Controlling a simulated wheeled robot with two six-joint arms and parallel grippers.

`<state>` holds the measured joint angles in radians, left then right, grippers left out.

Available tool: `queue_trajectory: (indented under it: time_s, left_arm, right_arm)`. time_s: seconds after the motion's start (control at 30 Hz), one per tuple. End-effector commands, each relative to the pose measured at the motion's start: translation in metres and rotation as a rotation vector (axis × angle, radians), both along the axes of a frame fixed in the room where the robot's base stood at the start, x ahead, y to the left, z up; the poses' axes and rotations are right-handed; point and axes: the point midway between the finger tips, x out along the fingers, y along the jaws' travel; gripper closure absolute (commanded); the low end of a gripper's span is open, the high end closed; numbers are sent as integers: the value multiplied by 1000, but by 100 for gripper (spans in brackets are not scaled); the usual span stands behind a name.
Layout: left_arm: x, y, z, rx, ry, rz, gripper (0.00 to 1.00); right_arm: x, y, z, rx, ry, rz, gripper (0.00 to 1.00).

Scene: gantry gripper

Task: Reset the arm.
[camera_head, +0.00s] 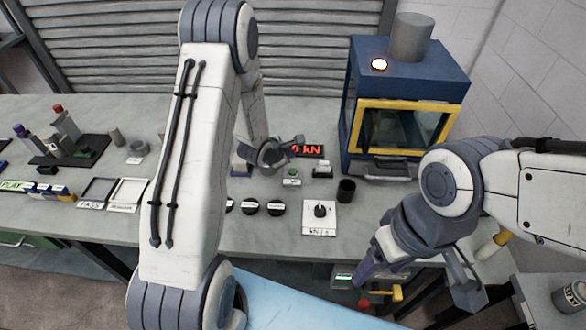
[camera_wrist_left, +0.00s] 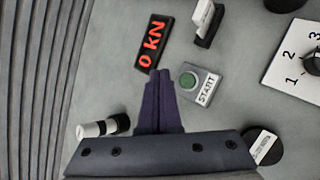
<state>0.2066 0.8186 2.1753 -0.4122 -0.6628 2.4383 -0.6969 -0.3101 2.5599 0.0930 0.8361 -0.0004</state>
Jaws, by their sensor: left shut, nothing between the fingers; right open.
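My left gripper (camera_head: 298,146) is over the grey bench, near the display and the green START button. Its fingers are shut and empty in the left wrist view (camera_wrist_left: 158,76), with the tips beside the green START button (camera_wrist_left: 188,81). Whether they touch anything cannot be told. The button also shows in the head view (camera_head: 292,173). My right gripper (camera_head: 418,278) hangs at the lower right, in front of the bench edge, with its fingers spread open and nothing between them. My left arm hides part of the bench.
A display (camera_wrist_left: 153,42) reads 0 kN. A blue cabinet with a yellow-framed window (camera_head: 402,126) stands at the back right. A black cup (camera_head: 346,190), a numbered dial plate (camera_head: 319,231) and several black discs are on the bench. Trays (camera_head: 128,193) lie left.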

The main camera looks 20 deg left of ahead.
Motion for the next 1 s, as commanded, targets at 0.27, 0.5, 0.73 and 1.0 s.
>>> queue_trajectory:
  time_s: [0.27, 0.5, 0.73, 1.0]
  left_arm:
    - [0, 0, -1, 0, 0, 0, 100]
    - [0, 0, 0, 0, 0, 0, 100]
    - [-2, -12, 10, 71, 12, -73, 100]
    - [-52, -93, 75, 546, 111, -653, 100]
  right_arm:
    - [0, 0, -1, 0, 0, 0, 28]
    - [0, 0, -1, 0, 0, 0, 28]
    - [0, 0, 0, 0, 0, 0, 28]
    - [0, 0, -1, 0, 0, 0, 28]
